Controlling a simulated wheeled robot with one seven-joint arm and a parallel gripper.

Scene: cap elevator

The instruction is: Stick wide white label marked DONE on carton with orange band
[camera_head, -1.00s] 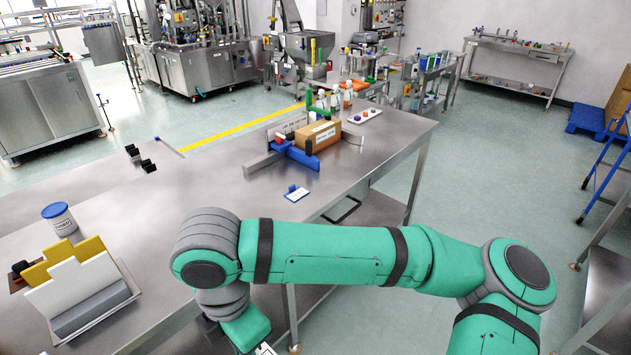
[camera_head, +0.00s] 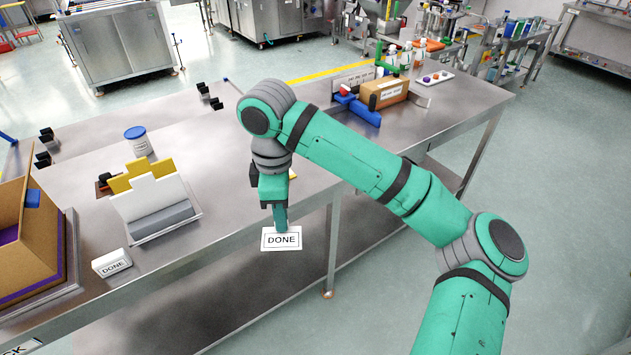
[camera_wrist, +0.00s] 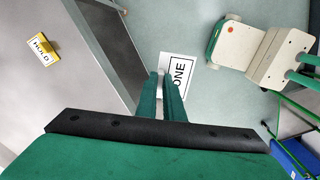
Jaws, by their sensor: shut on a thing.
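My gripper (camera_head: 281,229) is shut on a wide white label marked DONE (camera_head: 281,240). It holds the label by its edge in front of the table's front edge, over the floor. The wrist view also shows the label (camera_wrist: 179,72) between the fingertips (camera_wrist: 171,74). A brown carton (camera_head: 395,94) with a white label lies at the back of the table, far from my gripper. A large brown carton (camera_head: 28,225) with a purple strip stands at the far left, partly cut off. I cannot make out an orange band on either.
A white block marked DONE (camera_head: 112,263), a stepped card stand (camera_head: 163,221) and a blue-lidded jar (camera_head: 138,140) stand on the steel table (camera_head: 215,150) at the left. A yellow HOLD tag (camera_wrist: 43,48) shows in the wrist view. The table's middle is mostly clear.

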